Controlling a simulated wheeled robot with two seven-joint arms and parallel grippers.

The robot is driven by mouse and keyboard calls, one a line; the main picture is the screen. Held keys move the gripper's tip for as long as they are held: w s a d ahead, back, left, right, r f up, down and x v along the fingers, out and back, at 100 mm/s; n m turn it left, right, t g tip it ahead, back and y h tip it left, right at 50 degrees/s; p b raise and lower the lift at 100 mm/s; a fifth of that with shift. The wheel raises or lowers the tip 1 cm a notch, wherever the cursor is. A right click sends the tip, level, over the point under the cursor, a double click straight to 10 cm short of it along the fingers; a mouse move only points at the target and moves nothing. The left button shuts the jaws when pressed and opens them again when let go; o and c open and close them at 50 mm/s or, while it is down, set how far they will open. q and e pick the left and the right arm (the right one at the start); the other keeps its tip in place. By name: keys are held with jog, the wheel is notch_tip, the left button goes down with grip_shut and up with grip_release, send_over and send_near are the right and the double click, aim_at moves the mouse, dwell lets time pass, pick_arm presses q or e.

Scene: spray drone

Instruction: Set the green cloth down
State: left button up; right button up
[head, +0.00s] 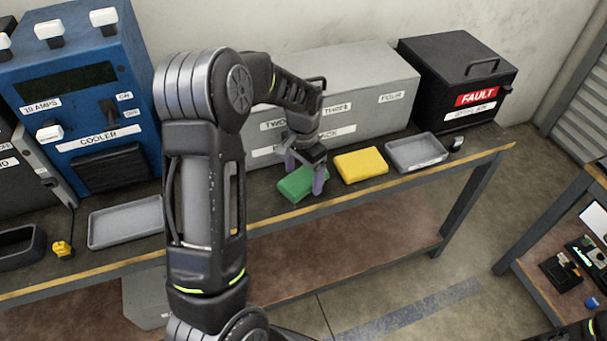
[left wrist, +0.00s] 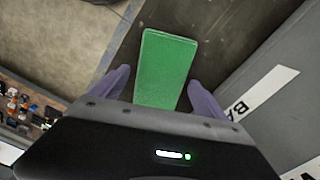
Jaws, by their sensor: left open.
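The green cloth (head: 295,183) is a folded block on the dark workbench top, in front of the long grey box. My left gripper (head: 304,180) is over it with its purple fingers apart. In the left wrist view the green cloth (left wrist: 166,68) lies between the two open fingertips (left wrist: 158,82), with a gap on each side. The near end of the cloth is hidden behind my gripper body. My right gripper does not show.
A yellow folded cloth (head: 361,165) lies just right of the green one. Grey trays stand at right (head: 416,152) and left (head: 127,221). The grey box (head: 365,90), black fault box (head: 458,80) and blue cooler unit (head: 78,95) line the back. The bench's front edge (head: 275,221) is close.

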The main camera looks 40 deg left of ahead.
aim_at(303, 178)
pick_arm(q)
notch_tip(303, 178, up, 7)
jog(key=shift+w+r+b, duration=0.1)
jog(key=shift+b, duration=0.55)
jog(key=shift+r, duration=0.25)
jog(key=shift+o, duration=0.2)
